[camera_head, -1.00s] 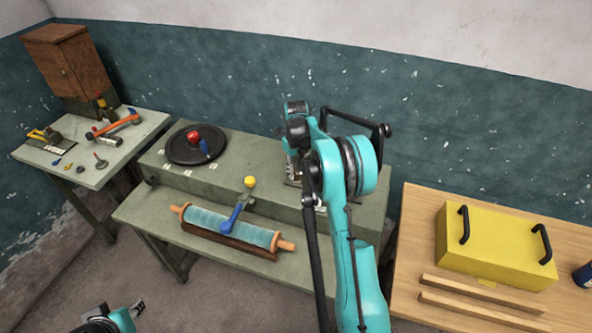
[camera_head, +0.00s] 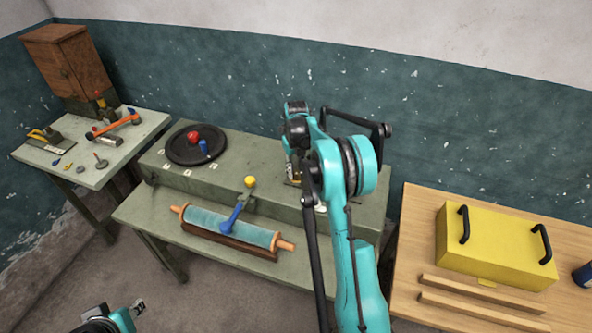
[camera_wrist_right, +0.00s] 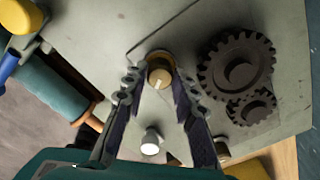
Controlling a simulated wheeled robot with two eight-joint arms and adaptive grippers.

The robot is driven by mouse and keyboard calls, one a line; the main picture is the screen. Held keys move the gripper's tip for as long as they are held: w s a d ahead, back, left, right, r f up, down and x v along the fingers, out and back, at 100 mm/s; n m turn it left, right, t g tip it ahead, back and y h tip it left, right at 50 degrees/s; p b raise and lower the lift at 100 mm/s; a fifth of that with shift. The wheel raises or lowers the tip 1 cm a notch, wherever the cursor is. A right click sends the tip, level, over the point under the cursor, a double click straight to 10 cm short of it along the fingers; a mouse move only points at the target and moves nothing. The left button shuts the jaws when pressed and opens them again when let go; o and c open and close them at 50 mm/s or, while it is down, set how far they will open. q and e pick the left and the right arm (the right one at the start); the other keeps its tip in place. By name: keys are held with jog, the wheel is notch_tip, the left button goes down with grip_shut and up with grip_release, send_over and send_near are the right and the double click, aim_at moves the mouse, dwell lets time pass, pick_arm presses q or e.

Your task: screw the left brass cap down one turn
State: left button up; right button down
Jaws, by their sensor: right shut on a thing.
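The left brass cap (camera_wrist_right: 159,75) is round, with a pale mark on its face; it sits on the grey-green bench in the right wrist view. My right gripper (camera_wrist_right: 160,82) has its two dark fingers closed on it from both sides. In the head view my right gripper (camera_head: 292,172) is over the raised bench shelf, and my arm hides most of the cap's surroundings. A second brass piece (camera_wrist_right: 222,148) shows partly behind a finger, lower right. My left gripper (camera_head: 138,306) hangs at the bottom left of the head view, away from the bench, too small to tell its opening.
Two dark gears (camera_wrist_right: 238,62) lie right of the cap, close to the right finger. A white knob (camera_wrist_right: 151,141) stands between the fingers' bases. A blue lever with a yellow knob (camera_head: 250,181) and a teal roller (camera_head: 228,228) are to the left. A yellow box (camera_head: 495,245) stands on the right table.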

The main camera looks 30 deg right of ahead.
aim_at(296, 172)
jog(key=c, duration=1.2)
grip_release()
notch_tip(296, 172, up, 12)
